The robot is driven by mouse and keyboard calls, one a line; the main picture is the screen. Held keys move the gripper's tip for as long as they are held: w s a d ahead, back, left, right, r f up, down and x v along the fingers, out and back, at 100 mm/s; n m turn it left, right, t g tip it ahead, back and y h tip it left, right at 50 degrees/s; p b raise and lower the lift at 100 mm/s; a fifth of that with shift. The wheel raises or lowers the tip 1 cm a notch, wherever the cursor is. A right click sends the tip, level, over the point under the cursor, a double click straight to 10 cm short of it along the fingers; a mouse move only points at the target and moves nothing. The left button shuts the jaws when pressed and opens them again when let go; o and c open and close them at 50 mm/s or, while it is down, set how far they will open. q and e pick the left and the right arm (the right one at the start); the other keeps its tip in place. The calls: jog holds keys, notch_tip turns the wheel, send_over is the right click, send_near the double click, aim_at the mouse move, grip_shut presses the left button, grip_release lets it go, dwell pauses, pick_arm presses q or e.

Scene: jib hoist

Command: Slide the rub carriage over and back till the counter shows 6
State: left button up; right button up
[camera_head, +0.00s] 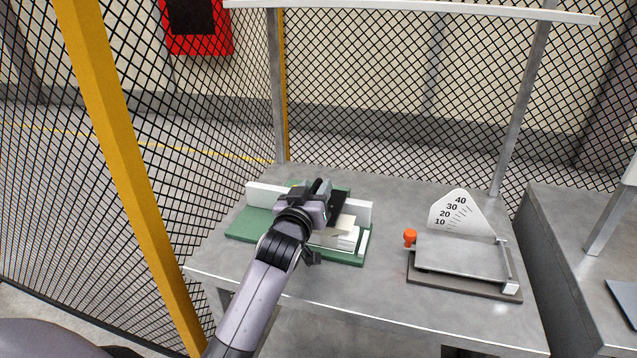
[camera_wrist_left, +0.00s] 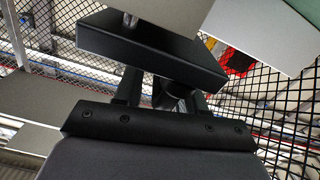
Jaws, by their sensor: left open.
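The rub device has a green base (camera_head: 248,226) on the grey table, with a white rail (camera_head: 358,209) along its back and white blocks (camera_head: 345,238) at its right part. My left gripper (camera_head: 326,193) is above the middle of this device and hides much of it. In the left wrist view a black block (camera_wrist_left: 150,45), which looks like part of the carriage, lies just beyond my open left gripper (camera_wrist_left: 165,88). A dark round post shows between the fingers; I cannot tell whether they touch it. No counter reading is visible. My right gripper is out of view.
To the right stands a scale device with a grey plate (camera_head: 462,258), an orange knob (camera_head: 410,238) and a white dial (camera_head: 460,213). Another grey table (camera_head: 570,230) stands at the far right. Wire mesh (camera_head: 400,90) and a yellow post (camera_head: 115,150) bound the back and left.

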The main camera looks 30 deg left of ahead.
pick_arm(q)
jog(key=shift+w, duration=0.25)
jog(key=shift+s, duration=0.1)
grip_shut()
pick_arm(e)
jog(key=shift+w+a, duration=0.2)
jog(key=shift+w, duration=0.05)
pick_arm(q)
jog(key=shift+a, duration=0.15)
jog(key=shift+a+r+p, duration=0.15)
jog(key=shift+a+p, duration=0.15)
jog(key=s+a+p, duration=0.3)
jog(key=a+p, duration=0.1)
jog(key=a, duration=1)
jog(key=shift+s+a, duration=0.15)
jog(key=shift+s, duration=0.1)
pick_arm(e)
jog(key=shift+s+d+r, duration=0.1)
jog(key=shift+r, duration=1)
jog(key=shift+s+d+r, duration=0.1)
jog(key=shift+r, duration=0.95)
pick_arm(q)
jog(key=shift+r, duration=0.1)
